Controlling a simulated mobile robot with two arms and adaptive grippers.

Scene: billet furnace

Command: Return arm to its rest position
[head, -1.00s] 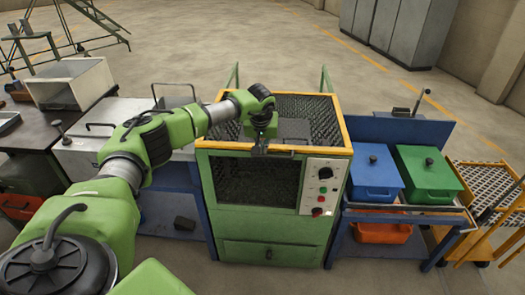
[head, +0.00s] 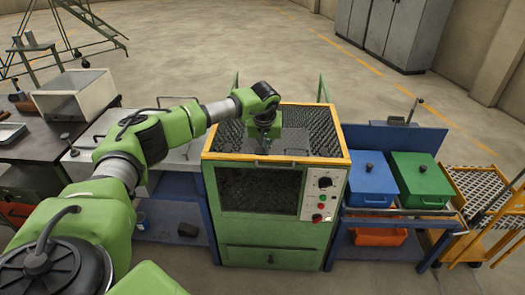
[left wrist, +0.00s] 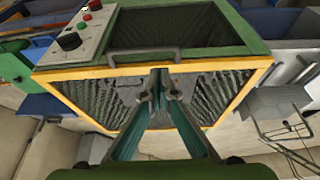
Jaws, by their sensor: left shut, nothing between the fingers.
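My left arm reaches in from the left of the head view. Its gripper (head: 263,139) hangs over the open, mesh-lined top of the green furnace (head: 262,232), behind the yellow front rim. The left wrist view shows its two fingers (left wrist: 160,78) together and empty, just beyond the furnace's front handle (left wrist: 145,55). The handle also shows in the head view (head: 273,164), apart from the fingers. Grey plate-like surfaces (head: 293,141) show inside the furnace top, partly hidden by the gripper. My right gripper is not in view.
A control panel (head: 319,195) is on the furnace front. Right of it stands a blue bench with a blue box (head: 371,181) and a green box (head: 422,179). A yellow cart (head: 480,190) is further right. On the left are a white container (head: 75,94) and a dark table (head: 40,142).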

